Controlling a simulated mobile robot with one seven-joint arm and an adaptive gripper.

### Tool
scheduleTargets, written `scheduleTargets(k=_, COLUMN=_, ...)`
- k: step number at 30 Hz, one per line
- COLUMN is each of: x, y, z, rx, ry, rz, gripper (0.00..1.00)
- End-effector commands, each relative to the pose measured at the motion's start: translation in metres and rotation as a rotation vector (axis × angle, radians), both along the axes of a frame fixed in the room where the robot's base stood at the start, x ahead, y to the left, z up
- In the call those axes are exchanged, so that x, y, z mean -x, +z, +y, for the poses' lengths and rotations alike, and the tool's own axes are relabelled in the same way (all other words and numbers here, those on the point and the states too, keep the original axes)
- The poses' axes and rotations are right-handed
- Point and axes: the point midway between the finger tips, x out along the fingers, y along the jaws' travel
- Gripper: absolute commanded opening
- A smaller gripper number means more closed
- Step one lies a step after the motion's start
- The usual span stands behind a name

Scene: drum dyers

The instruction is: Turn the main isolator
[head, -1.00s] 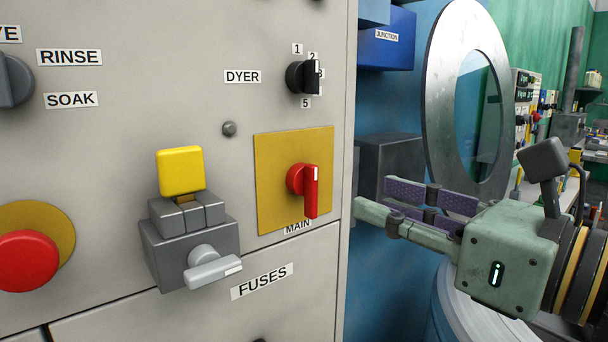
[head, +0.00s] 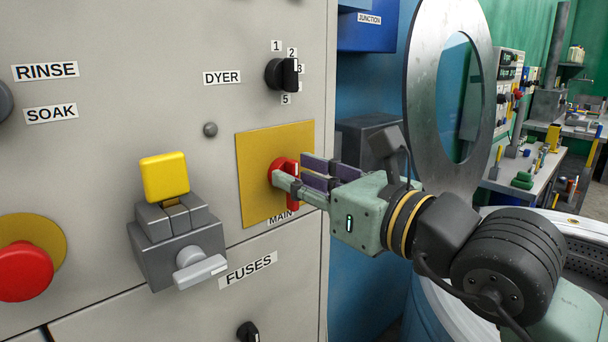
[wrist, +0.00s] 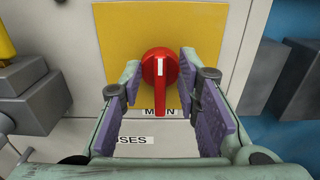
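The main isolator is a red rotary handle (head: 291,178) on a yellow square plate (head: 254,195), above the label MAIN. In the wrist view the red handle (wrist: 160,78) points down, with a white mark on its upper part. My gripper (head: 290,178) is at the handle, reaching in from the right. In the wrist view my gripper (wrist: 162,110) is open, with one purple-padded finger on each side of the handle and a visible gap on both sides. The fingers partly hide the handle in the head view.
Left of the plate is a grey fuse block with a yellow top (head: 165,177) and a grey lever (head: 200,268). The black DYER selector (head: 282,74) is above. A red push button (head: 22,271) is at the far left. A steel ring (head: 415,110) stands behind my arm.

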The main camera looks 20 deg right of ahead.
Motion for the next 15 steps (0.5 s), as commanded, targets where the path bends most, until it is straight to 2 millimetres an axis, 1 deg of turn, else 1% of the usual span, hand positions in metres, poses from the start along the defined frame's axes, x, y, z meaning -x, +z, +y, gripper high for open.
scheduleTargets(k=1, x=0.0001, y=0.0, z=0.0, rx=0.0, ry=0.0, rz=0.0, gripper=0.28)
scheduleTargets(k=2, x=0.0001, y=0.0, z=0.0, rx=0.0, ry=0.0, rz=0.0, gripper=0.26)
scheduleTargets(k=13, x=0.0002, y=0.0001, z=-0.0002, rx=0.0, ry=0.0, rz=0.0, gripper=0.01)
scheduleTargets(k=15, x=0.0002, y=0.0001, z=-0.0002, rx=0.0, ry=0.0, rz=0.0, gripper=0.0)
